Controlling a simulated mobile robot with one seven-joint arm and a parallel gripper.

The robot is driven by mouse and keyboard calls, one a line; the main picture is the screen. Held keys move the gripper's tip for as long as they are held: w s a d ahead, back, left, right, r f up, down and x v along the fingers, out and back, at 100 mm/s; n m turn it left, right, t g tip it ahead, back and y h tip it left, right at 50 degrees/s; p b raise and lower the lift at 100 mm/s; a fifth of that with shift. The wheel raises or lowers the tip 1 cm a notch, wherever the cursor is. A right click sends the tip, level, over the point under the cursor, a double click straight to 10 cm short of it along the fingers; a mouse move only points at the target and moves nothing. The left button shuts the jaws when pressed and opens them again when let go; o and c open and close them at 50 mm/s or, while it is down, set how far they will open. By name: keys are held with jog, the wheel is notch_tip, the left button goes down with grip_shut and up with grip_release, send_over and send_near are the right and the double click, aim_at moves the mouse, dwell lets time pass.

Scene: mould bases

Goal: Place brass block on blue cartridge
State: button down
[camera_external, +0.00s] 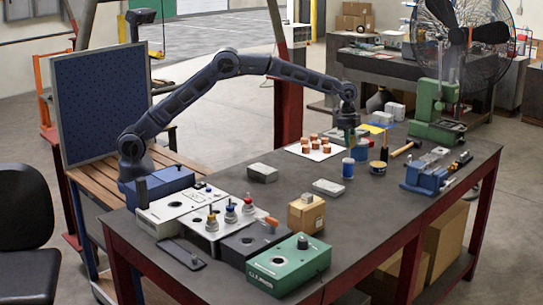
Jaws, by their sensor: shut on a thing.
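My gripper (348,127) is at the end of the outstretched arm, pointing down over the far middle of the table. It is shut on a small, dull yellow-brown piece that looks like the brass block; its shape is hard to make out at this size. A small blue and white cylinder (348,168), which may be the blue cartridge, stands upright on the table just below my gripper. A blue piece (359,151) shows close behind it. I cannot tell whether the held piece touches anything below it.
White, black and green mould bases (288,265) with knobs stand at the near end. A tan block (306,213) and grey blocks (262,172) are mid-table. Copper pieces on a white sheet (314,151) are left of my gripper; a dark tin (378,167), hammer (404,148) and blue vise (425,178) are right.

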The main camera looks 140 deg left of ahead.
aim_at(349, 160)
jog(key=shift+f, duration=2.75)
jog(key=shift+f, duration=0.1)
jog(key=c, duration=1.2)
grip_release()
jog(key=shift+f, duration=0.1)
jog(key=shift+o, duration=0.2)
